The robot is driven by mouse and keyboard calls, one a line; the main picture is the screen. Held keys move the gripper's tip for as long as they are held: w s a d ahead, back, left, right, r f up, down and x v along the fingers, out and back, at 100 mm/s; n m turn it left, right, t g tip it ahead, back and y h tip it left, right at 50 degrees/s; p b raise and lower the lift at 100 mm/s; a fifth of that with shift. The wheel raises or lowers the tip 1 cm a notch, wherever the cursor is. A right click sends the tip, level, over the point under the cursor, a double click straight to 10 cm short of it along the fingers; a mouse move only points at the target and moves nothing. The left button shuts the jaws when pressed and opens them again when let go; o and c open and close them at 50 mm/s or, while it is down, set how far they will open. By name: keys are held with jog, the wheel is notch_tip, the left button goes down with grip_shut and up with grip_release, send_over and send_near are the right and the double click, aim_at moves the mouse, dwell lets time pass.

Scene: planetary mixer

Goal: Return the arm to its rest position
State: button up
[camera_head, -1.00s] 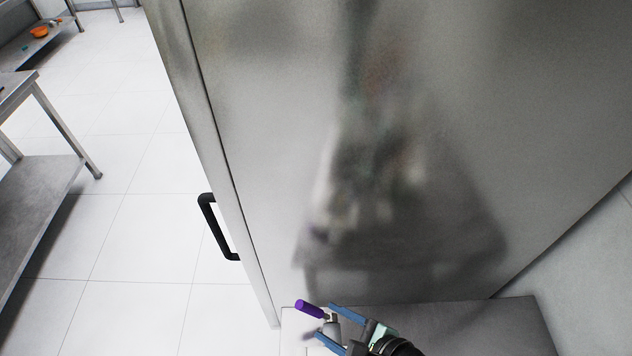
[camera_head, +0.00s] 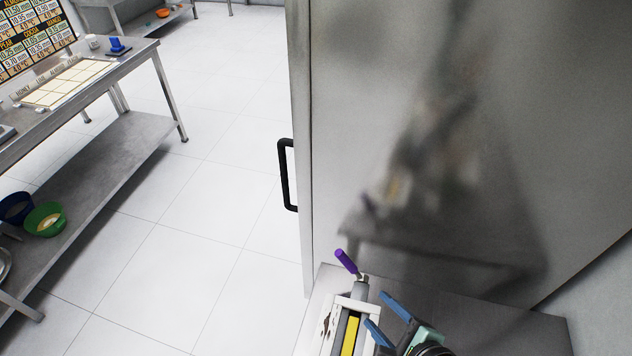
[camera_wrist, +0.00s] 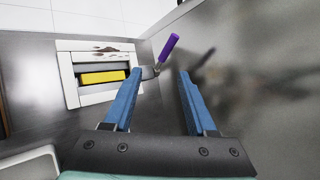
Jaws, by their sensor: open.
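My gripper (camera_head: 379,315) has two blue fingers and shows at the bottom of the head view. In the wrist view my gripper (camera_wrist: 155,88) has its fingers wide apart with nothing held between them. Just beyond the fingertips is a tool with a purple handle (camera_wrist: 168,47). The purple handle (camera_head: 346,263) also shows in the head view, sticking up at a tilt. Beside it lies a white frame-like box (camera_wrist: 68,62) with a yellow bar (camera_wrist: 102,77) inside. I cannot tell whether a fingertip touches the tool. Most of my arm is out of view.
A tall steel cabinet wall (camera_head: 420,70) with a black handle (camera_head: 287,175) stands close behind my gripper. A steel table (camera_head: 160,75) with a lower shelf stands at the left. Bowls, including a green bowl (camera_head: 45,219), sit on its shelf. Open tiled floor (camera_head: 225,200) lies between.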

jog(key=w+r+n+t+h+b, duration=0.1)
jog(key=w+r+n+t+h, duration=0.1)
jog(key=w+r+n, duration=0.6)
jog(key=w+a+r+n+t+h+b, duration=0.1)
jog(key=w+r+n+t, duration=0.15)
jog(key=r, duration=0.75)
jog(key=w+a+r+n+t+h, duration=0.1)
jog(key=w+r+n+t, duration=0.2)
jog(key=r, duration=0.7)
jog(key=s+a+r+n+t, duration=0.3)
jog(key=s+r, duration=0.1)
jog(key=r, duration=0.5)
jog(key=s+a+r+n+t+b, duration=0.1)
jog(key=s+a+r+n+t, duration=0.1)
jog(key=r, duration=0.8)
jog(key=s+a+r+n+t+b, duration=0.1)
jog(key=s+a+r+n+t, duration=0.2)
jog(key=r, duration=0.7)
jog(key=s+a+t, duration=0.1)
jog(key=s+t, duration=0.1)
jog(key=s, duration=0.1)
jog(key=shift+s+a+r+n, duration=0.15)
jog(key=shift+a+r+n, duration=0.05)
jog(key=shift+a+n, duration=0.15)
jog(key=shift+c, duration=0.4)
jog(key=shift+d, duration=0.15)
jog(key=shift+c, duration=0.2)
